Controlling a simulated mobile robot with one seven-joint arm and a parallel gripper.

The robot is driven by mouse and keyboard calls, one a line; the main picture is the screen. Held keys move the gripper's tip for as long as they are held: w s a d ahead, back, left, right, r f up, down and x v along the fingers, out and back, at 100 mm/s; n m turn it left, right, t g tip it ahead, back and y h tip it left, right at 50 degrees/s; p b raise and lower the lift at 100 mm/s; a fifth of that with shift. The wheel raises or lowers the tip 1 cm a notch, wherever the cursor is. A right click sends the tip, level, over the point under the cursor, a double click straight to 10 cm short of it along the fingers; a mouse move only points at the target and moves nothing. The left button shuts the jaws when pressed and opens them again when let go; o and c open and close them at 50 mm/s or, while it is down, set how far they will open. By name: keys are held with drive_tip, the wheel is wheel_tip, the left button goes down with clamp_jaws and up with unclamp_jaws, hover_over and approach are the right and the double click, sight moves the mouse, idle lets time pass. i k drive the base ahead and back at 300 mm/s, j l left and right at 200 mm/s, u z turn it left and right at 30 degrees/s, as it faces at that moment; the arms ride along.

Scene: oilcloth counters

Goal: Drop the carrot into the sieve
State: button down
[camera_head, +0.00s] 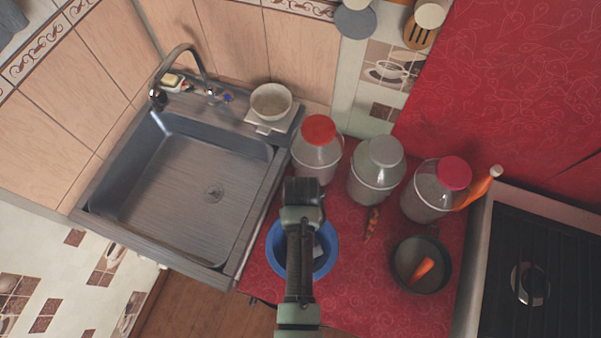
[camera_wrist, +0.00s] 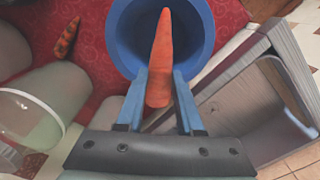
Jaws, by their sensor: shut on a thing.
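In the wrist view a smooth orange carrot (camera_wrist: 160,60) is held between the two blue fingers of my gripper (camera_wrist: 160,76). The gripper is shut on it, and the carrot's narrow end points over a round blue vessel (camera_wrist: 207,32). The vessel, likely the sieve, stands on the red counter; I cannot see holes or mesh. In the head view its blue rim (camera_head: 333,245) shows on both sides of my arm. My wrist (camera_head: 303,195) is above its far side and hides the held carrot and the fingers there. Whether the carrot touches the vessel is unclear.
Three lidded jars (camera_head: 375,170) stand behind. A darker mottled carrot (camera_head: 371,225) lies on the counter (camera_head: 350,300). A dark pan (camera_head: 444,283) at right holds another carrot (camera_head: 421,270). The sink (camera_head: 190,190) is left, the stove (camera_head: 530,260) right.

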sight(427, 283)
drive_tip(key=l+z, duration=0.15)
drive_tip(key=z, duration=0.25)
drive_tip(key=l+z, duration=0.15)
drive_tip(key=z, duration=0.25)
drive_tip(key=l+z, duration=0.15)
drive_tip(key=z, duration=0.25)
